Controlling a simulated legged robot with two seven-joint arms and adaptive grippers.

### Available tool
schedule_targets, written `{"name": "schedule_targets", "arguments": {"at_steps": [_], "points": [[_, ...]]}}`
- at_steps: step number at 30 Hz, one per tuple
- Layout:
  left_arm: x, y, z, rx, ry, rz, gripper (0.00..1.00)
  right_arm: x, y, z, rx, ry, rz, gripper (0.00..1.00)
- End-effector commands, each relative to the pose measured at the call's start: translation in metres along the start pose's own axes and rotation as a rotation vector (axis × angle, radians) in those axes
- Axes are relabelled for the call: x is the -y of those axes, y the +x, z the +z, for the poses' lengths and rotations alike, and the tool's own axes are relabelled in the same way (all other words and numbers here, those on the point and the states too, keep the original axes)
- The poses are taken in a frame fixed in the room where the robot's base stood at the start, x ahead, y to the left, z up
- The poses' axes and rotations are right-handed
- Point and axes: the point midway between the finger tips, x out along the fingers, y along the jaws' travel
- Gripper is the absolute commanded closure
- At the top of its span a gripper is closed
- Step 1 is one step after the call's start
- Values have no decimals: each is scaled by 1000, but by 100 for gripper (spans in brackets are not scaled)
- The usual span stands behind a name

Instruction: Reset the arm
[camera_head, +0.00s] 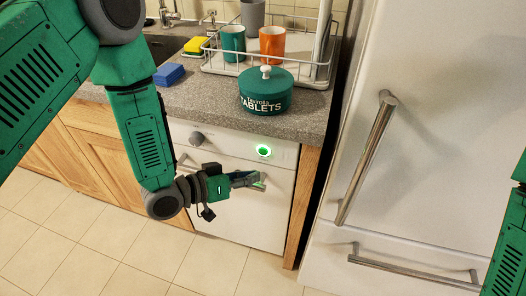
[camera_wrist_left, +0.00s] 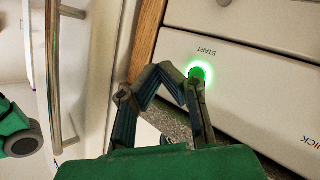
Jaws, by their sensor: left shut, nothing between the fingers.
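My left arm comes in from the left in the head view, bent at the elbow. My left gripper (camera_head: 260,181) is in front of the white dishwasher (camera_head: 240,215), below its control panel. The fingers are shut and empty; in the left wrist view the fingertips (camera_wrist_left: 166,70) come together at a point. The glowing green START button (camera_head: 263,151) is just above the gripper in the head view. In the left wrist view the lit button (camera_wrist_left: 198,73) shows beside the fingertips; I cannot tell how large the gap is. My right gripper is not in view.
A white fridge (camera_head: 430,130) with metal handles (camera_head: 367,155) stands to the right. The counter (camera_head: 205,100) holds a green lidded pot (camera_head: 266,92), a blue sponge (camera_head: 169,75) and a dish rack (camera_head: 318,84) with cups. Tiled floor (camera_head: 110,250) is open below.

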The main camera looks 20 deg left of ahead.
Motion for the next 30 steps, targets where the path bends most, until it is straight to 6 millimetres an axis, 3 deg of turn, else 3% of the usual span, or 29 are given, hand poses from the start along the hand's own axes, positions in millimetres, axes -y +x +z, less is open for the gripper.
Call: {"name": "schedule_targets", "arguments": {"at_steps": [8, 11, 13, 17, 21, 25, 30], "points": [[0, 0, 2, 6, -1, -5, 100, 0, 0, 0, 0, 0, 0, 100], [7, -7, 20, 64, -9, -62, 100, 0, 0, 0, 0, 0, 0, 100], [16, -19, 48, 156, -22, -147, 100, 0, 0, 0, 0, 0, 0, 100], [33, -67, 117, 408, -59, -355, 100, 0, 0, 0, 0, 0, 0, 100], [36, -136, 179, 686, -111, -549, 100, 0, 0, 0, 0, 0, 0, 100], [29, -191, 212, 877, -159, -667, 100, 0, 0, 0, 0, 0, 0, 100], [20, -226, 227, 992, -194, -733, 100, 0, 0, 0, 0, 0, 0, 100]]}}
